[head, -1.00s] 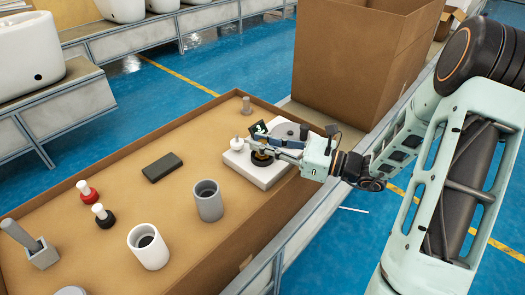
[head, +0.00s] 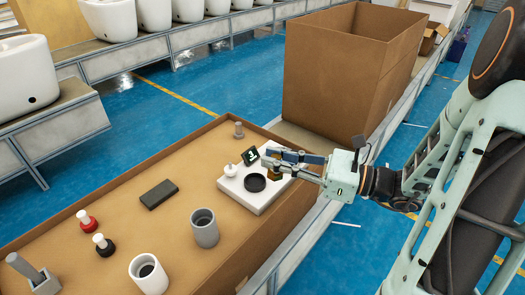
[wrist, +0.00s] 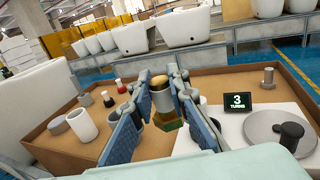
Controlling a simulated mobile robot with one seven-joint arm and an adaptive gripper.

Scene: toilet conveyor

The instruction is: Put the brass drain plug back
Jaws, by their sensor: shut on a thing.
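My gripper (head: 275,163) is shut on the brass drain plug (wrist: 161,100). In the wrist view the plug sits between the two blue-padded fingers, with a rounded top and a wider brass part lower down. In the head view, a small brass patch of the plug (head: 272,177) shows under the fingers, above the white block (head: 262,203). The black ring on the block (head: 255,183) is uncovered, and the plug is held apart from it, up and to the right. A small display (wrist: 239,101) behind the block reads "3 TURNS".
The cardboard-coloured tray also holds a grey cup (head: 204,230), a white cup (head: 148,273), a dark block (head: 158,194) and red (head: 87,221) and black (head: 103,245) stoppers. A tall brown box (head: 335,75) stands behind.

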